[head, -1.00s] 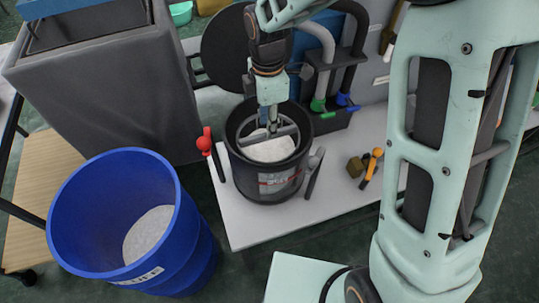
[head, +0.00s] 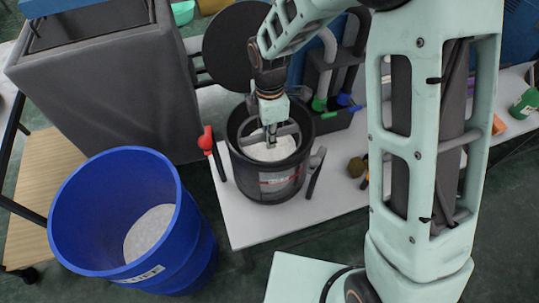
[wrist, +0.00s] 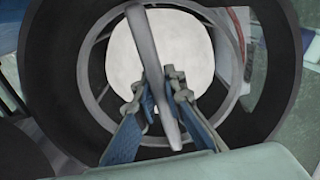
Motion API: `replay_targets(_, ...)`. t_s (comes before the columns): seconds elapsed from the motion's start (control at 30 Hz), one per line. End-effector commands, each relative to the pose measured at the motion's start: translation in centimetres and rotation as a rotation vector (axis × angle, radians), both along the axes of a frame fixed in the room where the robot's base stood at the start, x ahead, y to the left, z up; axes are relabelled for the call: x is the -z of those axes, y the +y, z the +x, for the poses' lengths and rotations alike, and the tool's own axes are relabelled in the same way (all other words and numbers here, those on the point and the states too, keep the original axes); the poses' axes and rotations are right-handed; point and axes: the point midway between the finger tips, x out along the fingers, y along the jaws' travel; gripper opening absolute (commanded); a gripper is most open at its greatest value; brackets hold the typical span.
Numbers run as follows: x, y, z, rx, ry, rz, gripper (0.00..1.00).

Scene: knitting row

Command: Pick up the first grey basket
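The grey basket (wrist: 100,45) sits inside a black round pot (head: 268,184) on the white table. In the wrist view it shows as a grey ring with a grey bar handle (wrist: 143,35) across its top, over a white round mass (wrist: 185,50). My gripper (wrist: 161,85) points down into the pot, with one finger on each side of the bar. The blue finger pads look closed against the bar. In the head view my gripper (head: 271,135) is at the middle of the pot's mouth, and its fingertips are hard to make out.
A blue bin (head: 195,235) with white matter at its bottom stands at lower left. A red-knobbed tool (head: 206,140) is left of the pot, a grey tool (head: 315,170) right. Pipes with green and blue valves (head: 345,98) stand behind. A large grey box (head: 100,95) is at upper left.

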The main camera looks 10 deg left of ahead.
Motion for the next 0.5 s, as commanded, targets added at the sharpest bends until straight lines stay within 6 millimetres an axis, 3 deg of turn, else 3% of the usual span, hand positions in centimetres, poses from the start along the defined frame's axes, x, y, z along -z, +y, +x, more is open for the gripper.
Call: replay_targets(0.5,-0.06,0.02,0.02,0.000,-0.001,0.001,0.00)
